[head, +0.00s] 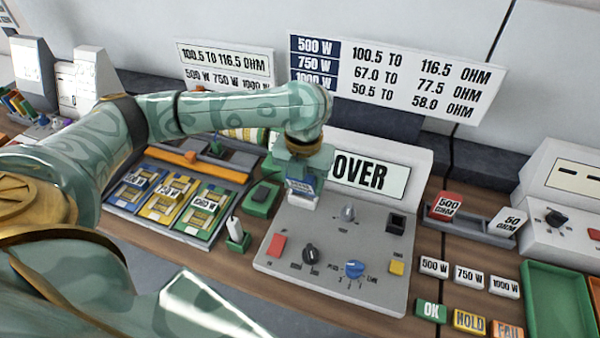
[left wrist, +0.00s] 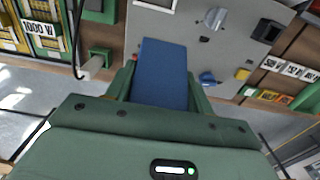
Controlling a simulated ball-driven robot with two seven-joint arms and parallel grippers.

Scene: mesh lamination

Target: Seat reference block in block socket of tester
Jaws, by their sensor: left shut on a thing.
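My left gripper (head: 300,178) reaches in from the left and points down over the upper left part of the grey tester (head: 330,240). It is shut on a blue block (head: 301,187) with a label and a white lower end. In the left wrist view the blue block (left wrist: 162,72) sits between the fingers of my left gripper (left wrist: 158,88). The block's lower end is close to the tester panel; I cannot tell whether it touches or is seated. The panel directly beneath it is hidden. A black square fitting (head: 396,222) is on the panel's right. My right gripper is not in view.
The tester has knobs, a red button (head: 276,245) and a yellow button (head: 397,267). A rack at right holds a red 500 OHM block (head: 447,206) and a white 50 OHM block (head: 509,224). Small label tiles and a green tray (head: 555,300) lie further right.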

